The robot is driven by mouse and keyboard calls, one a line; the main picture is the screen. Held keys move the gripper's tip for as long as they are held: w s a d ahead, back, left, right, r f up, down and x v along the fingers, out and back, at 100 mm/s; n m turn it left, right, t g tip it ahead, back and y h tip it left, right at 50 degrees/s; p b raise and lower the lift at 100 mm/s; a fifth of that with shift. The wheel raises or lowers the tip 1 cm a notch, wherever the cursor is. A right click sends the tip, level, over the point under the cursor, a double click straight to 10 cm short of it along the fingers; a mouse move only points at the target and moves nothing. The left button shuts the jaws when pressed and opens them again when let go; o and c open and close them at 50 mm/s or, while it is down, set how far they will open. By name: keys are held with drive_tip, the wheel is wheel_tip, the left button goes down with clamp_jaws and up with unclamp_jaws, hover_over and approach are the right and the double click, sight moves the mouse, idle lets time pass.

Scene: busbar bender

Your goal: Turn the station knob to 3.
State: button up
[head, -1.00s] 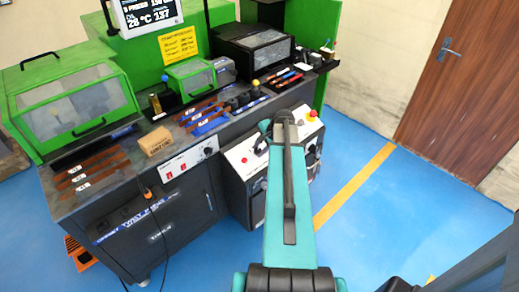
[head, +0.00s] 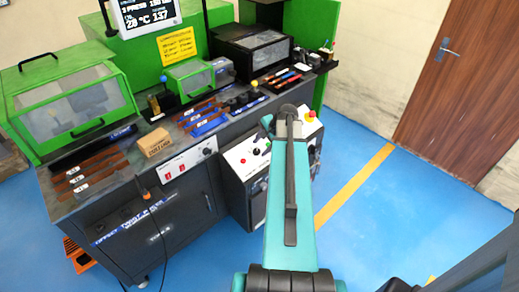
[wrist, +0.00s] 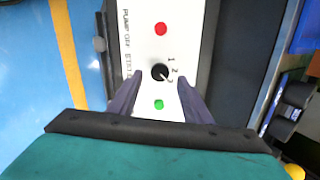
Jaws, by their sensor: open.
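In the wrist view, the black station knob (wrist: 160,72) sits on a white panel (wrist: 183,45), with the numbers 1, 2 and 3 printed beside it. A small light mark on the knob seems to point toward the lower right, near 3, but it is too small to be sure. My gripper (wrist: 158,98) is open. Its two dark fingers stand apart, just below the knob in the picture, with nothing held between them. I cannot tell their height above the panel. In the head view my arm hides the gripper and part of the control panels.
A red button (wrist: 161,29) and a green button (wrist: 159,104) flank the knob. In the head view, the bench (head: 110,200) carries copper bars, a cardboard box (head: 154,142) and a green-framed machine (head: 70,95). Blue floor (head: 400,220) is clear at the right.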

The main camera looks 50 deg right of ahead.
drive_tip(key=v, duration=1)
drive_tip(key=shift+b, duration=0.35)
drive_tip(key=w+a+f+n+g+y, duration=0.15)
drive_tip(key=w+a+f, duration=0.25)
drive_tip(key=a+f, duration=0.5)
drive_tip(key=w+a+f+n+g+y, duration=0.15)
drive_tip(key=w+a+f, duration=0.3)
drive_tip(key=a, duration=0.95)
drive_tip(key=s+a+f+n+g, duration=0.2)
drive_tip(key=s+a+f+n, duration=0.1)
drive_tip(key=a+f, duration=0.7)
drive_tip(key=s+a+f+n+g, duration=0.45)
drive_tip(key=s+a+f, duration=0.55)
drive_tip(key=s+a, duration=0.3)
drive_tip(key=s+f+n+h, duration=0.1)
drive_tip(key=s+f+n, duration=0.2)
drive_tip(key=s+n, duration=0.1)
drive_tip(key=s+a+f+n+g+h, duration=0.1)
drive_tip(key=s+f+n+h, duration=0.1)
drive_tip(key=s+n, duration=0.3)
drive_tip(key=shift+s+f, duration=0.4)
drive_tip(key=shift+s, duration=0.6)
